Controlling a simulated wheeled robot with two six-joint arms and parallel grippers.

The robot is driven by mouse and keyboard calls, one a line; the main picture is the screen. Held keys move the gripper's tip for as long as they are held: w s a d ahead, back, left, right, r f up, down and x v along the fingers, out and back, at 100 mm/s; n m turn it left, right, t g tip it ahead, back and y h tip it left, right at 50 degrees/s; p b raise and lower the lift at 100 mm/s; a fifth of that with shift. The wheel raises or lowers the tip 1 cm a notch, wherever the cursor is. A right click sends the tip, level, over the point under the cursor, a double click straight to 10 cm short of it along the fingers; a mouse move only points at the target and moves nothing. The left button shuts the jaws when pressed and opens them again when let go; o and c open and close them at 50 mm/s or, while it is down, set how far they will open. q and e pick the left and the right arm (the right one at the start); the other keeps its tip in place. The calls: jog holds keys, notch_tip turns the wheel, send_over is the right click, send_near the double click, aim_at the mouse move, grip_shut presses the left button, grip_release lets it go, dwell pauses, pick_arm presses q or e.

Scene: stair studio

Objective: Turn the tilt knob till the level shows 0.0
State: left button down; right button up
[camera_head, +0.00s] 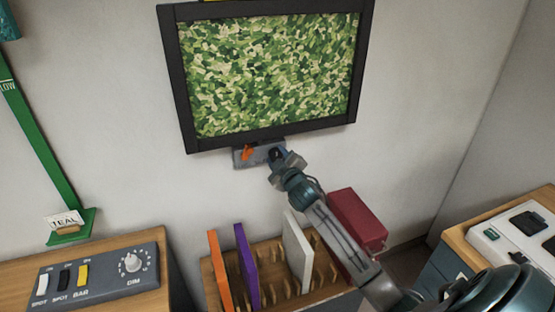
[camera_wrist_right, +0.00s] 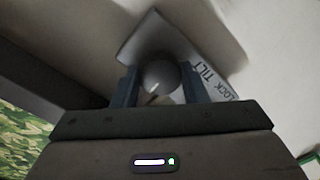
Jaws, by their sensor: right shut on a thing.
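A dark-framed picture (camera_head: 178,80) with a green camouflage pattern hangs on the wall, looking tilted in the head view. Below its lower edge is a grey plate (camera_head: 238,160) with an orange lever (camera_head: 247,152). In the right wrist view the plate (camera_wrist_right: 135,48) reads "LOCK" and "TILT". My right gripper (camera_head: 278,158) is at the plate; in the wrist view its fingers (camera_wrist_right: 160,88) are shut on a round grey knob (camera_wrist_right: 158,74) with a light pointer line. A yellow thing (camera_head: 225,1), perhaps the level, is cut off above the frame; no reading shows. My left gripper is out of view.
A wooden rack (camera_head: 275,262) with orange, purple and white panels stands below. A red box (camera_head: 357,222) is beside my right arm. A control box (camera_head: 100,277) with switches and a DIM dial is at left, under a green wall rail (camera_head: 35,140). A drawer cabinet is at right.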

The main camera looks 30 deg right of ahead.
jog(key=shift+f, duration=0.1)
dwell(0.3)
jog(key=o, duration=1)
jog(key=shift+c, duration=0.2)
jog(key=shift+s, duration=0.1)
jog(key=b+v, duration=0.3)
jog(key=v, duration=0.7)
jog(key=shift+s, duration=0.3)
jog(key=shift+a, duration=0.15)
